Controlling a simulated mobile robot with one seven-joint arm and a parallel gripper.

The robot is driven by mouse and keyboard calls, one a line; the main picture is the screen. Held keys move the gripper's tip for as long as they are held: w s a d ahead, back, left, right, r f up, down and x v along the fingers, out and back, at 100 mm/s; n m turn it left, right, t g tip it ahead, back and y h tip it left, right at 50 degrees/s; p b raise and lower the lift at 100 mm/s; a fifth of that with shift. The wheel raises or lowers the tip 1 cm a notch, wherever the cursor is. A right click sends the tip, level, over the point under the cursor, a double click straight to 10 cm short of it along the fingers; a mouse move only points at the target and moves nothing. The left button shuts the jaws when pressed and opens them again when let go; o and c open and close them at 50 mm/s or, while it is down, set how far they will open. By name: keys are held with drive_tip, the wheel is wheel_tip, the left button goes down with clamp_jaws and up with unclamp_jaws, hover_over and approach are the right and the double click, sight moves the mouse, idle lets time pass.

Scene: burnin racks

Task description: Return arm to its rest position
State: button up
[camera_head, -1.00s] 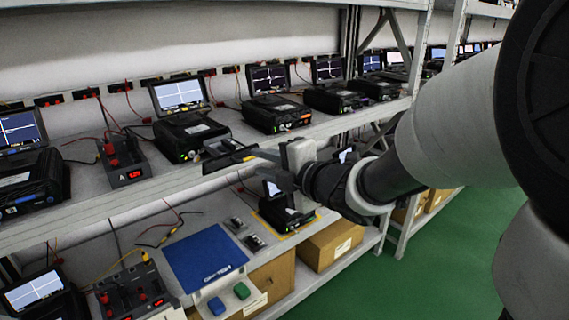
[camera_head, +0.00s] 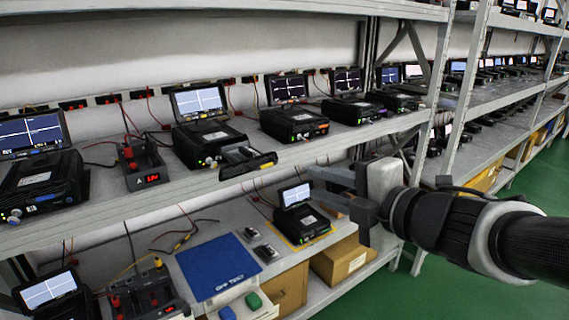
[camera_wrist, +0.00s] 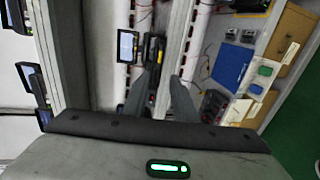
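My gripper (camera_head: 322,184) is in front of the lower shelf in the head view, clear of the shelf front, with its arm reaching in from the right edge. Its two fingers point left and stand apart. In the wrist view my gripper (camera_wrist: 160,88) also shows two parted fingers with nothing held between them. A black module (camera_head: 248,163) lies at the front edge of the middle shelf, left of the fingers and apart from them, by a tester with a lit screen (camera_head: 199,101).
The middle shelf (camera_head: 100,213) holds a row of testers. Below are a blue mat (camera_head: 217,266), a small tester (camera_head: 300,224) on a yellow-edged spot, a cardboard box (camera_head: 338,260) and red-knobbed supplies. A shelf post (camera_head: 466,90) stands behind my arm. Green floor (camera_head: 400,297) is free at right.

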drive_tip(key=d+m+h, duration=1)
drive_tip(key=d+m, duration=0.3)
drive_tip(key=m, duration=0.2)
drive_tip(key=s+a+f+m+g, duration=0.3)
drive_tip(key=s+f+m, duration=0.15)
drive_tip(key=s, duration=0.25)
drive_tip(key=s+a+f+m+g, duration=0.3)
drive_tip(key=s+m+g, duration=0.1)
drive_tip(key=s+m, duration=0.15)
wheel_tip(320, 180, up, 15)
drive_tip(key=s+a+y+p, duration=0.1)
drive_tip(key=s+p, duration=0.1)
drive_tip(key=p, duration=1.3)
drive_tip(key=shift+s+f, duration=0.2)
drive_tip(key=shift+s, duration=0.05)
